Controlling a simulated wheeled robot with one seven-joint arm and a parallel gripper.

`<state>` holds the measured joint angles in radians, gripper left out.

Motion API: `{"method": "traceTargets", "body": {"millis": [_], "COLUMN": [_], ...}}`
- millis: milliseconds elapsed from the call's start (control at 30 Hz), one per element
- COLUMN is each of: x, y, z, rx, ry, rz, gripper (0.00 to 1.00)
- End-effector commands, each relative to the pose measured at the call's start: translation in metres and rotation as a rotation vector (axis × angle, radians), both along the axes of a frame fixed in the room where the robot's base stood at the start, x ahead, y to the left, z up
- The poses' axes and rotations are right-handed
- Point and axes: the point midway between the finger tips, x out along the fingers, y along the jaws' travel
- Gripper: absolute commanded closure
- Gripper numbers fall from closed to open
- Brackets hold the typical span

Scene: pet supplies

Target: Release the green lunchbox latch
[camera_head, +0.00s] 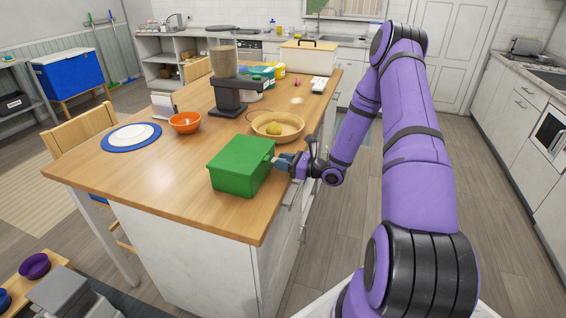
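The green lunchbox (238,166) sits with its lid closed near the front right corner of the wooden countertop. My gripper (277,163) is at the right side of the lunchbox, close against its upper edge by the lid seam. The latch itself is too small or hidden by my gripper to make out. The fingertips are too small to tell whether they are open or shut, or whether they touch the box.
The wooden countertop (180,180) is clear left of the lunchbox. A wooden bowl (292,134) with a yellow item stands just behind my gripper. An orange bowl (185,122), a dark feeder (229,97) and a blue-rimmed plate (131,137) stand farther off.

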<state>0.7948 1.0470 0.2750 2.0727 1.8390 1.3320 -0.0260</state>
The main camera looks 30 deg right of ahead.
Motion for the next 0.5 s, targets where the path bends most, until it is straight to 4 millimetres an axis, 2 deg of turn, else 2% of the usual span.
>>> {"method": "traceTargets", "body": {"millis": [67,500], "x": [-0.0001,0.0001], "y": [-0.0001,0.0001], "z": [-0.0001,-0.006], "rx": [0.0,0.07], "ry": [0.0,-0.089], "rz": [0.0,0.0], "gripper": [0.92,0.92]}}
